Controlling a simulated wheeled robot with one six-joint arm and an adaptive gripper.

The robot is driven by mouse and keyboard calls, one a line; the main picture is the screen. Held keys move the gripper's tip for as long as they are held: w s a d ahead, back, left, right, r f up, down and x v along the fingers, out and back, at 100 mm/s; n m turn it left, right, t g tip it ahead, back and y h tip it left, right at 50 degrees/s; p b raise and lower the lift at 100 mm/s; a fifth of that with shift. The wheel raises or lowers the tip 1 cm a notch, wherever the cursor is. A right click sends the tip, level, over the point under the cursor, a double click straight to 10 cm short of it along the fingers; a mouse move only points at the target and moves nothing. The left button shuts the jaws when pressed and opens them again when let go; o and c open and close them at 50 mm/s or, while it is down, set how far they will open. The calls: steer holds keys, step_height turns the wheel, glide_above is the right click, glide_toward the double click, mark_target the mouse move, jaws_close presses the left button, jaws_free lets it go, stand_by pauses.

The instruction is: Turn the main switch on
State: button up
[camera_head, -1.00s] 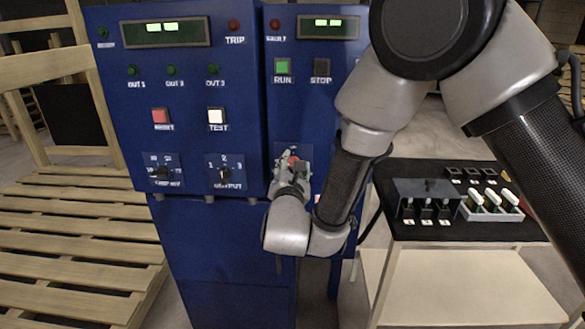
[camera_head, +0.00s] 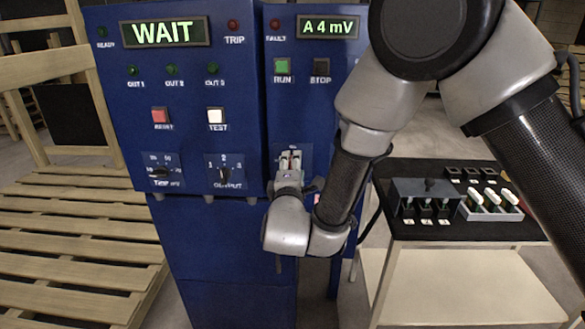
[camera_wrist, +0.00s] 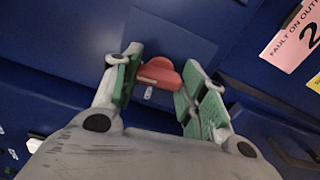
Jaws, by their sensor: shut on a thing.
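The main switch has a red handle (camera_wrist: 160,72), seen in the wrist view between the green finger pads against the blue panel. My gripper (camera_head: 290,162) is at the lower part of the right blue cabinet (camera_head: 312,110) in the head view. In the wrist view my gripper (camera_wrist: 161,80) is shut on the red handle. Its fingers hide most of the switch and its plate in the head view. The left display (camera_head: 166,32) reads WAIT and the right display (camera_head: 328,27) reads A 4 mV, both lit green.
The RUN button (camera_head: 282,66) is green and the STOP button (camera_head: 320,68) is dark.

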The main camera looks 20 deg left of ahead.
steer(key=shift+m, duration=0.6)
steer(key=shift+f, duration=0.1)
steer(key=o, duration=1)
steer(key=v, duration=1.2)
